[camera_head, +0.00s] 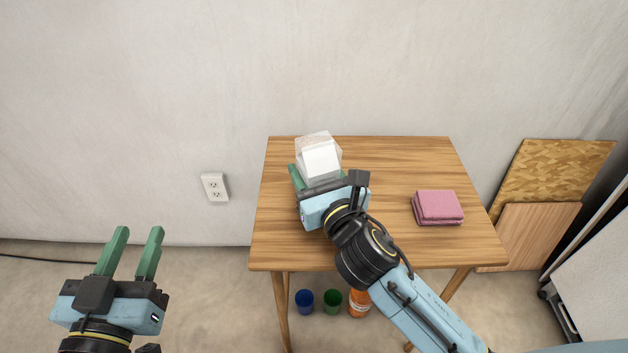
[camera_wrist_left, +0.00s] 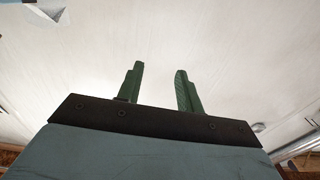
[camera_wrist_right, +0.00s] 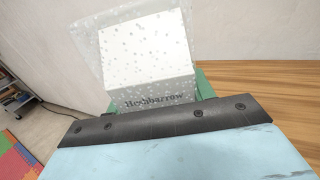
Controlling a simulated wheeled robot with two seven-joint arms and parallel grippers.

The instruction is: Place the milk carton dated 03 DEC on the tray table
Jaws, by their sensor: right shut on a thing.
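A white carton (camera_head: 321,160) is in my right gripper (camera_head: 318,178) over the back left of the wooden table (camera_head: 390,160). I cannot tell whether the carton touches the table. My left gripper (camera_head: 138,235) is open and empty, left of the table; its fingers also show apart in the left wrist view (camera_wrist_left: 160,75).
A folded pink cloth (camera_head: 438,206) lies on the right of the table. A blue cup (camera_head: 304,297), a green cup (camera_head: 332,297) and an orange bottle (camera_head: 359,304) are on the floor below. Boards (camera_head: 553,170) lean at the right. The table's middle back is clear.

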